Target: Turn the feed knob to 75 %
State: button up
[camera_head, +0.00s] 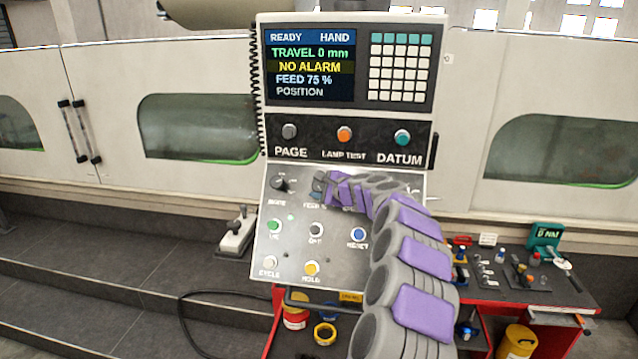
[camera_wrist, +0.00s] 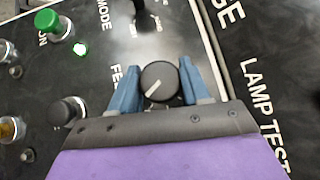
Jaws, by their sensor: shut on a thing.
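The feed knob (camera_wrist: 159,82) is a round black knob with a white pointer line, seen in the wrist view between the two blue fingers. My gripper (camera_wrist: 155,85) is shut on the knob, one finger on each side. In the head view my gripper (camera_head: 318,187) is at the upper middle of the lower control panel (camera_head: 262,225), and my arm hides part of that panel. The display (camera_head: 309,66) reads "FEED 75 %", "NO ALARM", "TRAVEL 0 mm", "READY" and "HAND".
The mode knob (camera_head: 279,184) is left of my gripper. Several push buttons sit below, including a green one (camera_head: 274,225) and a yellow one (camera_head: 311,268). Page, lamp test and datum buttons are above. A red cart (camera_head: 520,291) with tools stands at right.

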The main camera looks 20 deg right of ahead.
jog(key=shift+r+n+g+y+p, duration=0.1)
jog(key=shift+n+g+y+p, duration=0.2)
jog(key=shift+n+g+p, duration=0.55)
dwell(0.8)
jog(key=o, duration=1)
jog(key=shift+w+t, duration=0.15)
jog(key=shift+t, duration=0.1)
jog(key=shift+s, duration=0.2)
jog(key=b+v, duration=0.2)
jog(key=v, duration=1.5)
jog(key=shift+d+f, duration=0.15)
jog(key=shift+f, duration=0.05)
